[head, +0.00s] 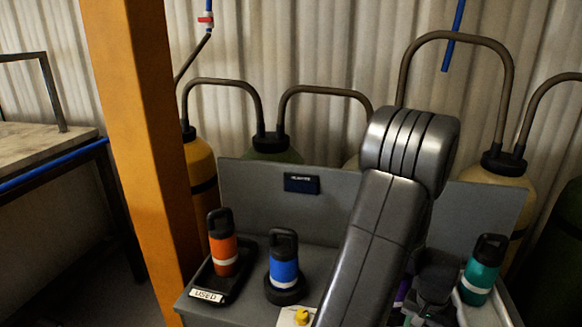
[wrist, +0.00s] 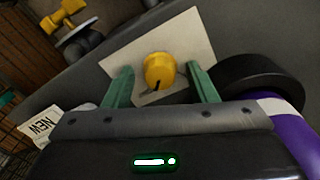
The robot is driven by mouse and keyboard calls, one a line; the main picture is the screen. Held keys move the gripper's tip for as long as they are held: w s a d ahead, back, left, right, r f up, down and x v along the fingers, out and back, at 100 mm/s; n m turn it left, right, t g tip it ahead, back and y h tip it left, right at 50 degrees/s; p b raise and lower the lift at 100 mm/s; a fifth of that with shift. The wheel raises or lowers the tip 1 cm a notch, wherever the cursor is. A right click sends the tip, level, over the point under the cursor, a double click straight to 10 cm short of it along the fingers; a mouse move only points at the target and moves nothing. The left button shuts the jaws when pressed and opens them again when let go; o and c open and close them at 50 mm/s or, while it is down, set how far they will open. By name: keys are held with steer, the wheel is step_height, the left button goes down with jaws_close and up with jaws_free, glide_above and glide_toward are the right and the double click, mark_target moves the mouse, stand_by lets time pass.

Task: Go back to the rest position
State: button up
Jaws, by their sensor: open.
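My gripper (wrist: 161,76) is open in the wrist view, its two green fingers spread apart with nothing held. A yellow knob (wrist: 158,70) on a pale plate (wrist: 195,42) shows between the fingertips; I cannot tell how far below them it is. The knob (head: 302,316) is also at the bottom edge of the head view. A purple bottle (wrist: 292,135) with a white band lies close at the right of the gripper in the wrist view. In the head view my arm covers most of this bottle, and the fingers cannot be made out.
An orange bottle (head: 223,250) stands on a black tray labelled USED (head: 207,296). A blue bottle (head: 284,265) stands in a black ring (head: 286,295). A teal bottle (head: 481,272) stands at the right. An orange post (head: 140,130) rises at the left; hoses and cylinders stand behind.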

steer(key=n+p, duration=0.3)
steer(key=n, duration=0.3)
steer(key=shift+r, duration=0.15)
steer(key=n+p, duration=0.2)
steer(key=n, duration=0.1)
steer(key=shift+s+p, duration=0.1)
steer(key=shift+p, duration=0.25)
steer(key=shift+d+n+p, duration=0.1)
steer(key=shift+n+p, duration=0.4)
steer(key=shift+n, duration=0.4)
